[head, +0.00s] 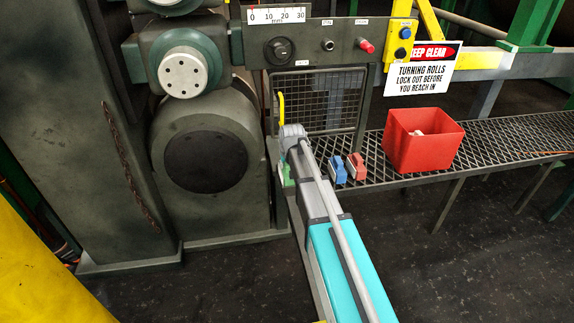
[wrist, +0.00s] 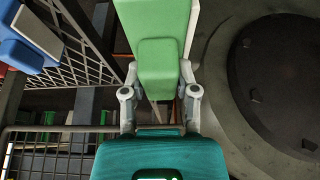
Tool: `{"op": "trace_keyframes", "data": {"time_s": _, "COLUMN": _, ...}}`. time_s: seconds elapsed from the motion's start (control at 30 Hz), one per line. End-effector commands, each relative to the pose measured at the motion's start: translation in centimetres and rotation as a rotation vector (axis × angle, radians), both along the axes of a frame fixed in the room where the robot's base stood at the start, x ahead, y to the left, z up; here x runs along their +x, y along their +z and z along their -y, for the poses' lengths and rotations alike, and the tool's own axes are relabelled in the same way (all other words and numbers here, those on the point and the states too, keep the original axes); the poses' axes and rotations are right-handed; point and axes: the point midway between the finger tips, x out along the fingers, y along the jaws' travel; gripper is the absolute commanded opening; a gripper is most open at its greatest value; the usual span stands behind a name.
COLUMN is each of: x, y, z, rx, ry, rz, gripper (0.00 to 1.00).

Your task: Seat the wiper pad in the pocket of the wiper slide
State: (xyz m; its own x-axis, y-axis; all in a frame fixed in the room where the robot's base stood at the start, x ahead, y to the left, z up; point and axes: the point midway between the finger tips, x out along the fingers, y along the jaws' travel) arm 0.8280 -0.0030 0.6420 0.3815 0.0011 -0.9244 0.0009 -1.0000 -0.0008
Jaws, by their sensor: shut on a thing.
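My gripper (wrist: 160,90) is shut on a green block (wrist: 158,68) with a wider, pale-edged green part behind it, which looks like the wiper pad. The grey fingers press on both sides of it. In the head view a bit of the green block (head: 287,176) shows past my arm, at the left end of the mesh shelf; my gripper itself is mostly hidden there by my arm. The wiper slide and its pocket cannot be made out clearly in either view.
A blue block (head: 338,170) and a red block (head: 356,167) stand on the mesh shelf (head: 490,143), close to the right of my arm. A red bin (head: 423,140) stands further right. The large dark roll machine (head: 205,160) is at left, with a mesh guard (head: 335,100) behind.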

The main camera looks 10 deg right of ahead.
Motion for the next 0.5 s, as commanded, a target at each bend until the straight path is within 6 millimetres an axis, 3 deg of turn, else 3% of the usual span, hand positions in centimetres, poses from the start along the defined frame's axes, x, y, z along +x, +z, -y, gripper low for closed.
{"op": "trace_keyframes", "data": {"time_s": 0.5, "x": 0.0, "y": -1.0, "z": -0.01, "rx": 0.0, "ry": 0.0, "rz": 0.0, "gripper": 0.0}}
